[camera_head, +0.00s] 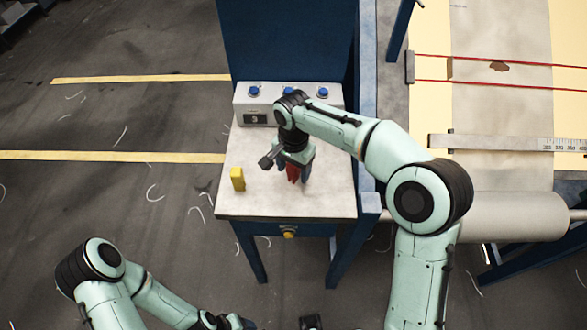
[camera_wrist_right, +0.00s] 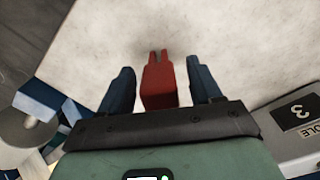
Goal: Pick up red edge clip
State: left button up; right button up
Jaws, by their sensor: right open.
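The red edge clip (camera_head: 293,174) is on the small grey-topped table (camera_head: 240,205), partly hidden by my right gripper in the head view. In the right wrist view the red edge clip (camera_wrist_right: 159,82) lies between the two dark blue fingers, its forked end pointing away from the gripper. My right gripper (camera_head: 294,178) is open, pointing down over the table, and it also shows in the right wrist view (camera_wrist_right: 162,84). A gap shows on both sides of the clip. My left arm is at the lower left of the head view; its gripper's fingers are not clearly visible.
A yellow block (camera_head: 237,179) stands on the table left of the clip. A control box (camera_head: 257,118) with blue buttons stands at the table's back. The loom frame with red cords (camera_head: 500,60) and a roller (camera_head: 515,216) is to the right.

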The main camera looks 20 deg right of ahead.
jog(key=c, duration=1)
jog(key=shift+r, duration=0.1)
jog(key=shift+c, duration=0.2)
pick_arm(q)
jog(key=w+r+p, duration=0.4)
jog(key=r, duration=0.1)
jog(key=shift+r, duration=0.3)
pick_arm(e)
notch_tip(320, 180, up, 20)
pick_arm(q)
jog(key=shift+s, duration=0.1)
pick_arm(e)
jog(key=shift+o, duration=0.6)
jog(key=shift+c, duration=1.3)
jog(key=shift+d, duration=0.1)
